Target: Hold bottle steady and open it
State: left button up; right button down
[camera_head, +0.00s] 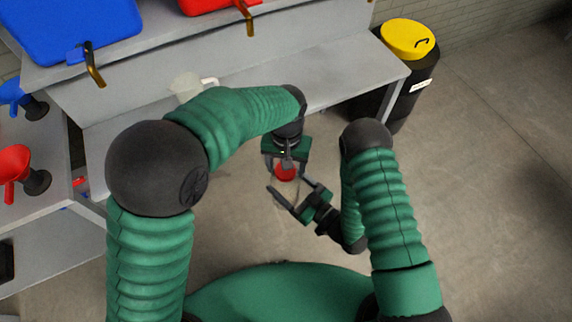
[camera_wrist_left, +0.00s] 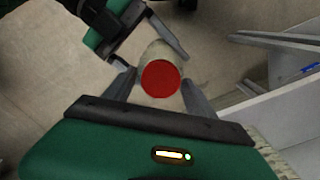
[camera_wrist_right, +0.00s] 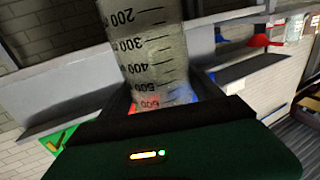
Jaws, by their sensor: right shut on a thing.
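The bottle has a translucent body with black volume marks (camera_wrist_right: 155,55) and a red cap. The cap shows from above in the head view (camera_head: 286,173) and end-on in the left wrist view (camera_wrist_left: 160,82). My right gripper (camera_head: 288,184) is shut on the bottle's body; it also shows behind the bottle in the left wrist view (camera_wrist_left: 148,42). My left gripper (camera_head: 285,165) is above the cap with its fingers open on either side of it. Whether they touch the cap is not clear. Much of the bottle's body is hidden in the head view.
Red (camera_head: 14,165) and blue (camera_head: 12,93) funnels are at left. A yellow-lidded black barrel (camera_head: 408,70) stands right. Floor at right is clear.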

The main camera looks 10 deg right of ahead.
pick_arm(q)
jog(key=shift+o, duration=0.3)
jog(key=shift+r, duration=0.1)
notch_tip(320, 180, up, 4)
jog(key=shift+r, duration=0.15)
notch_tip(320, 180, up, 3)
jog(key=m, duration=0.4)
jog(key=shift+m, duration=0.4)
jog(key=shift+c, duration=0.4)
jog(key=shift+r+m, duration=0.1)
jog(key=shift+m, duration=0.3)
notch_tip(320, 180, down, 8)
jog(key=shift+r, duration=0.15)
jog(key=c, duration=1.3)
jog(key=o, duration=1.4)
